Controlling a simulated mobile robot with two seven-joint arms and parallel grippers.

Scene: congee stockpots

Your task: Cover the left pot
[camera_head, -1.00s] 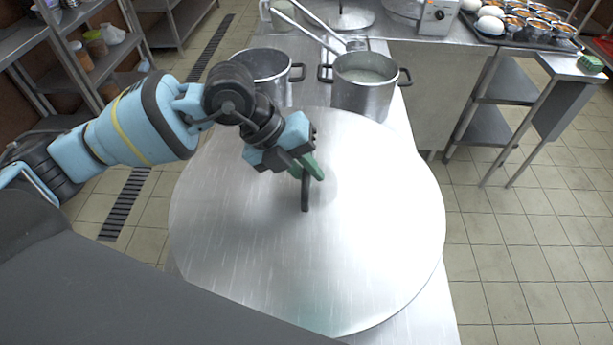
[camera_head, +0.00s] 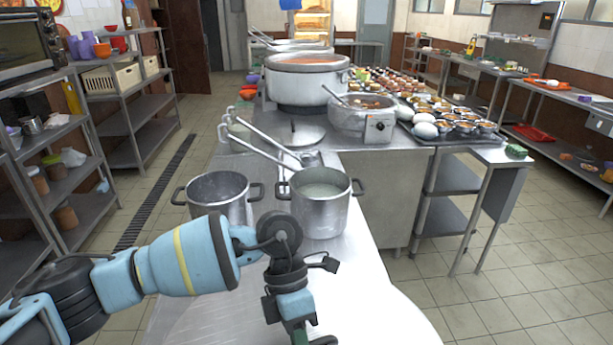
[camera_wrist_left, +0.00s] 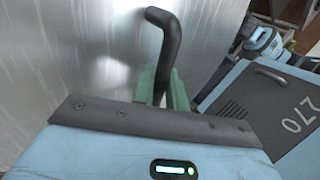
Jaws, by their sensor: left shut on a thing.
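The left pot (camera_head: 218,197) stands open on the steel table, with a dark inside. The right pot (camera_head: 320,205) stands beside it, open, with pale congee in it. My left gripper (camera_head: 298,337) is low in the head view, nearer than both pots. It is shut on the black bent handle (camera_wrist_left: 166,45) of a large round steel lid (camera_wrist_left: 95,60). In the head view only the far part of the lid (camera_head: 375,318) shows at the bottom edge. Its gap above the table cannot be told. My right gripper is not in view.
Ladles (camera_head: 262,150) lie behind the pots, near a smaller lid (camera_head: 306,133) flat on the table. A cooker (camera_head: 362,118) and a tray of bowls and eggs (camera_head: 450,122) stand at the back right. Shelves (camera_head: 135,105) line the left, across a clear aisle.

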